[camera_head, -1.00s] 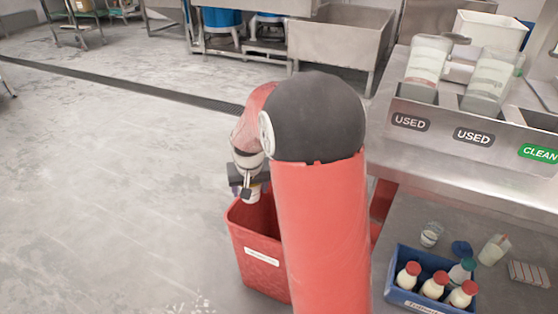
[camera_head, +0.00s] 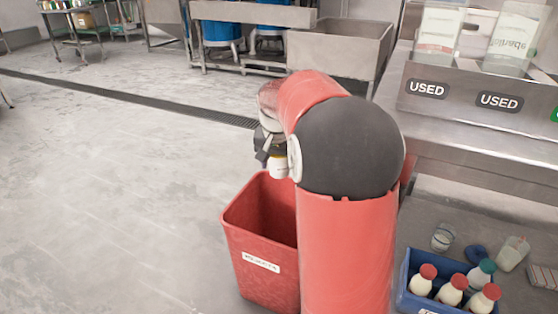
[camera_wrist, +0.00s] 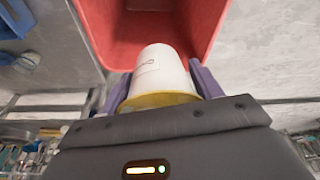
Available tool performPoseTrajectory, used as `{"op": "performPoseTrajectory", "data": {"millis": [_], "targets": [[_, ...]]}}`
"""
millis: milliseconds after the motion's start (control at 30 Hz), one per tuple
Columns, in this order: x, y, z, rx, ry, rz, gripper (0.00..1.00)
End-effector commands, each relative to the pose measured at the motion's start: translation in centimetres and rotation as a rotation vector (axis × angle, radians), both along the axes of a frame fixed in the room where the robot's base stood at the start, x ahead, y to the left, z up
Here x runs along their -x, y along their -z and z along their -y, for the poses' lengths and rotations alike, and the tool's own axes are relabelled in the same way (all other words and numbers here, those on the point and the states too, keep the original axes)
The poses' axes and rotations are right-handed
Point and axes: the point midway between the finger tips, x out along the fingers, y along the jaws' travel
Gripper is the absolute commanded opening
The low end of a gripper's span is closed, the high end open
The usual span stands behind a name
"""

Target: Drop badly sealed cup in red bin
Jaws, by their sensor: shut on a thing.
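My gripper (camera_wrist: 163,92) is shut on a white cup (camera_wrist: 160,72) with a yellow rim or lid at its near end and a small printed label. In the head view the cup (camera_head: 278,167) hangs below my gripper (camera_head: 270,155), above the red bin's opening. The red bin (camera_head: 262,262) stands on the floor with a white label on its front. In the wrist view the bin (camera_wrist: 97,30) lies beyond the cup, and its inner wall and part of its floor show. My arm hides the bin's right side. How well the cup is sealed cannot be seen.
A steel counter with holders marked USED (camera_head: 427,88) is at the right. Below it, a blue crate (camera_head: 412,300) holds several capped bottles, with loose cups (camera_head: 443,237) beside it. The floor (camera_head: 110,200) on the left is clear.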

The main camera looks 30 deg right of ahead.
Motion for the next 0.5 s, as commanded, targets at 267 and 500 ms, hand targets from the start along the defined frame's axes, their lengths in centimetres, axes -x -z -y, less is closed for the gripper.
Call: {"op": "performPoseTrajectory", "data": {"millis": [267,500], "targets": [[0.00,1.58,-0.02,0.001,-0.001,0.001,0.17],[-0.01,1.51,-0.03,0.001,-0.001,0.001,0.74]]}}
